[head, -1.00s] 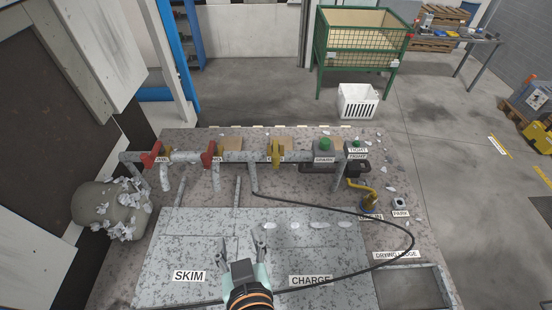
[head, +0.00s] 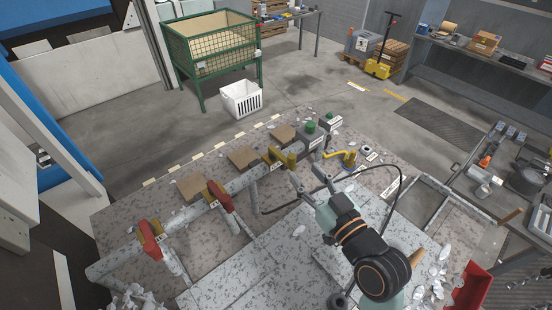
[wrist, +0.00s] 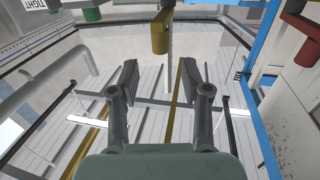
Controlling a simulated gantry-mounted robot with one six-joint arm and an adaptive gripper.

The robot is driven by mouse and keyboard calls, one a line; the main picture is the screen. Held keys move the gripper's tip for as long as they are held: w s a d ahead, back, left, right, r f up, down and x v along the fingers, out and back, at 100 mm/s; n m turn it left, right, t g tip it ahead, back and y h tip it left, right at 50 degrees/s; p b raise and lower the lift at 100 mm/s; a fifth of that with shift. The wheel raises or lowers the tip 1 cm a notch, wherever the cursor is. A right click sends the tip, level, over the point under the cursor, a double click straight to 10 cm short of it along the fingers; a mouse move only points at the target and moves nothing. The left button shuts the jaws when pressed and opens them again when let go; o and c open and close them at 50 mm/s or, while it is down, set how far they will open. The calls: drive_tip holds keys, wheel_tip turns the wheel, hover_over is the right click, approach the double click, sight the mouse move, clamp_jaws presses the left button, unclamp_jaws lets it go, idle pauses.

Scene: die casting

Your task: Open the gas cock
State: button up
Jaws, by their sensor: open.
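The pipe (head: 242,183) along the bench carries a yellow valve handle (head: 285,158) and two red valve handles, one in the middle (head: 219,197) and one at the near left (head: 150,240). Their small labels are too small to read. My gripper (head: 308,180) is open and empty, close to the yellow handle on its bench side. In the wrist view, the yellow handle (wrist: 160,36) shows just beyond and between the fingertips (wrist: 159,75), with a gap. A red handle (wrist: 300,27) shows at the upper right there.
Green buttons (head: 311,127) on grey boxes stand right of the yellow handle. A bent yellow lever (head: 340,155) and a black hose (head: 399,185) lie close to my arm. Pale plates cover the bench's front. A red bin (head: 470,288) is at lower right.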

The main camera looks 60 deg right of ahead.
sight(294, 160)
drive_tip(key=p+x, duration=0.1)
drive_tip(key=x, duration=0.6)
clamp_jaws()
